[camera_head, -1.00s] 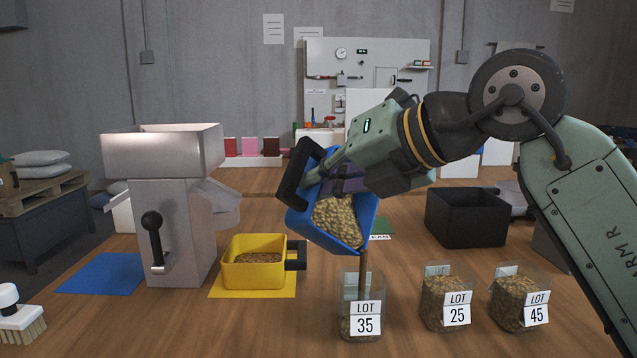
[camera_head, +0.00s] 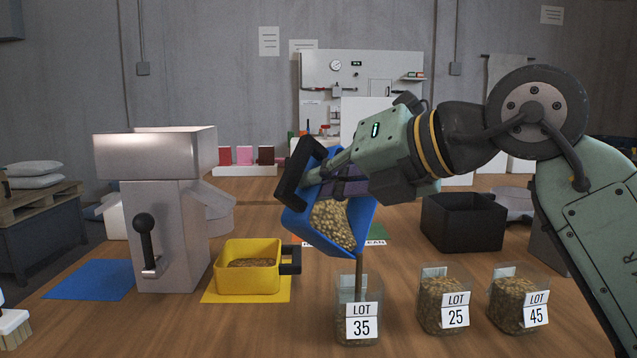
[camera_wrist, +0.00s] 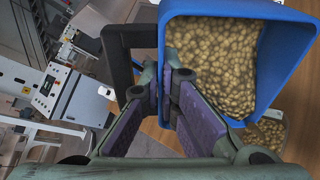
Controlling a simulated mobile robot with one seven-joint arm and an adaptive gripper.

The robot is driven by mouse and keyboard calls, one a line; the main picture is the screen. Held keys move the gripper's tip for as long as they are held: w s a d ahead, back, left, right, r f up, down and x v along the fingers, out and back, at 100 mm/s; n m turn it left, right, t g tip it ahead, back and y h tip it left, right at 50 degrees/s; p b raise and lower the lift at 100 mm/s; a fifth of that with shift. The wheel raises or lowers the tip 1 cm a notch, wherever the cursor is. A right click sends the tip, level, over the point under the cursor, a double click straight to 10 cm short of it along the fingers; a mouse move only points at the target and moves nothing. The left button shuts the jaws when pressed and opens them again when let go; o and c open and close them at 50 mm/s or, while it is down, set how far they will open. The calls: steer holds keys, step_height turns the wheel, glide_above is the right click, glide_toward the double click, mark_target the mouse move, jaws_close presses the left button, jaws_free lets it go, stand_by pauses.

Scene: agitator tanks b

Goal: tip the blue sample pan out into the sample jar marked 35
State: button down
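The blue sample pan (camera_head: 365,215) is held tilted steeply above the jar marked 35, with tan pellets in it. A thin stream falls from its lower edge into the jar. The jar marked 35 (camera_head: 345,290) stands upright on the table and holds pellets in its lower part. My gripper (camera_wrist: 168,85) is shut on the pan by its black handle side; the pan wall and pellets show close up in the wrist view (camera_wrist: 295,65). The exact grip contact is partly hidden by the fingers.
Jars marked 25 (camera_head: 432,310) and 45 (camera_head: 507,310) stand to the right, filled with pellets. A yellow pan (camera_head: 232,279) with pellets sits on a yellow mat at left. A black bin (camera_head: 462,228) is at back right.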

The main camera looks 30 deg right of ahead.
steer(key=shift+s+d+f+t+b, duration=0.15)
steer(key=shift+s+t+b, duration=0.25)
steer(key=shift+b, duration=0.4)
steer(key=shift+s+f+t+b, duration=0.15)
steer(key=shift+s+t+b, duration=0.15)
steer(key=shift+b, duration=0.35)
steer(key=shift+s+t+y+b, duration=0.3)
steer(key=shift+t+b, duration=0.1)
steer(key=shift+b, duration=0.2)
steer(key=shift+s+d+f+t+b, duration=0.2)
steer(key=shift+s+t+b, duration=0.2)
steer(key=shift+b, duration=0.65)
steer(key=shift+s+t+y+b, duration=0.3)
steer(key=shift+s+t+b, duration=0.4)
steer(key=shift+b, duration=0.5)
steer(key=shift+r, duration=0.1)
